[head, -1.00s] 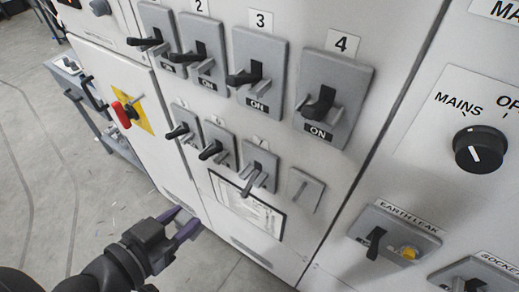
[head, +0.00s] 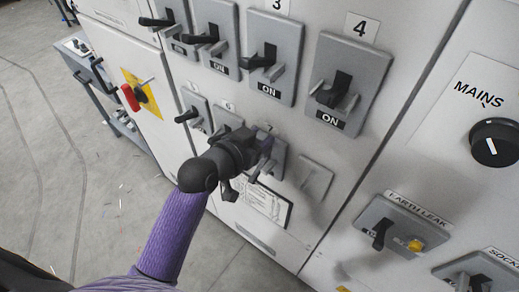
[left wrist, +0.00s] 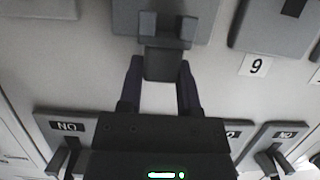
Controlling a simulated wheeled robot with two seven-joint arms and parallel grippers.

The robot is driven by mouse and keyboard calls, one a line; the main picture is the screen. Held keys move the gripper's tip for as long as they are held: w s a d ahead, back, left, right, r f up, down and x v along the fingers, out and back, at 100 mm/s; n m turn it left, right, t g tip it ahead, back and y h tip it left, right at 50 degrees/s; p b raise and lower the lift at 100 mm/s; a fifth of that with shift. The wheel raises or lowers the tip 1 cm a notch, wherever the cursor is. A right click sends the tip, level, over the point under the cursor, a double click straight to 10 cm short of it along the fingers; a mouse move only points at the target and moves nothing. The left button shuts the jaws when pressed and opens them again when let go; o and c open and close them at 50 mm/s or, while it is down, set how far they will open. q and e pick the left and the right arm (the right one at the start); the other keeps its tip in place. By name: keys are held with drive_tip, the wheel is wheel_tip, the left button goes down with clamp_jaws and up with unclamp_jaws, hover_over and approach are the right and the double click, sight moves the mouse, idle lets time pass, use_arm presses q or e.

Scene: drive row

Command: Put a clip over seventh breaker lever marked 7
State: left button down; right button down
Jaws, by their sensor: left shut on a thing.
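My left gripper (head: 266,148) is in front of the seventh breaker (head: 277,160) in the lower row, covering much of it. In the left wrist view, which is upside down, its two dark fingers (left wrist: 159,75) close on a dark grey block (left wrist: 163,65), which I take to be the clip. The block is right in front of breaker 7's grey plate (left wrist: 207,20), between two grey posts. I cannot tell whether it touches the lever or sits over it. Lever 7 is largely hidden. My right gripper is not in view.
Breaker 6's label (left wrist: 255,66) shows beside the gripper in the left wrist view. Breaker 3 (head: 272,55) and breaker 4 (head: 348,80) are above. A blank grey plate (head: 315,180) is to the right, and the earth leak switch (head: 380,233) is lower right.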

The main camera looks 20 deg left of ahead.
use_arm(q)
drive_tip(key=shift+w+f+b, duration=0.2)
drive_tip(key=shift+f+b, duration=0.4)
drive_tip(key=shift+f, duration=1.6)
drive_tip(key=shift+f, duration=0.1)
drive_tip(key=c, duration=0.6)
unclamp_jaws()
drive_tip(key=o, duration=0.3)
